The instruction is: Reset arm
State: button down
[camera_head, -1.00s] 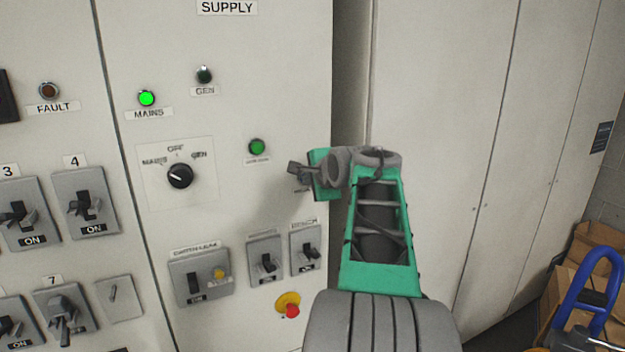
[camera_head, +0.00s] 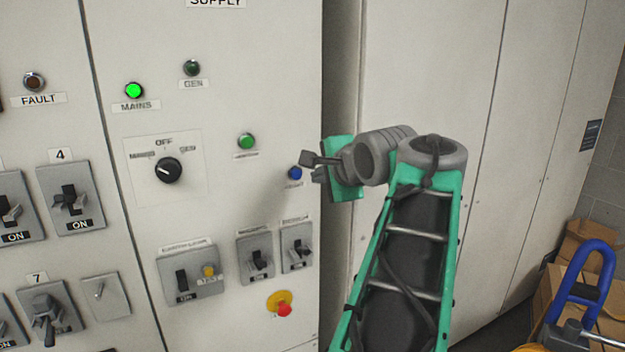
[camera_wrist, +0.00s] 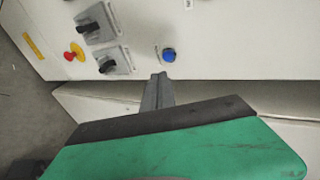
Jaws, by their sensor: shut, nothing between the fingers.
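My gripper (camera_head: 308,163) is at the right edge of the supply panel (camera_head: 225,112), its fingers shut and empty. Its green and grey arm rises from the lower right in the head view. A blue button (camera_head: 295,173) sits just left of and below the fingertips. In the wrist view the closed fingers (camera_wrist: 159,78) point at the panel edge, just below the blue button (camera_wrist: 168,55). They look apart from it. The green MAINS lamp (camera_head: 134,91) is lit. The rotary selector (camera_head: 168,171) points left, towards MAINS.
A red emergency button on yellow (camera_head: 283,309) and several breaker switches (camera_head: 260,264) are low on the panel. Plain cabinet doors (camera_head: 430,80) stand to the right. Cardboard boxes (camera_head: 580,245) and a blue handle (camera_head: 590,290) are at the lower right.

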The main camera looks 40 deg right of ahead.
dwell(0.4)
jog(key=w+a+f+n+g+y, duration=0.1)
jog(key=a+f+n+g+y, duration=0.1)
jog(key=a+f+n, duration=0.6)
jog(key=w+a+f+n+g+y, duration=0.2)
jog(key=a+f+n, duration=0.1)
jog(key=a+f, duration=0.75)
jog(key=s+a+f+n+g, duration=0.4)
jog(key=s+a+f+n, duration=0.7)
jog(key=a+f, duration=0.1)
jog(key=shift+s+a+f, duration=0.3)
jog(key=shift+a+f, duration=0.1)
jog(key=shift+f, duration=0.35)
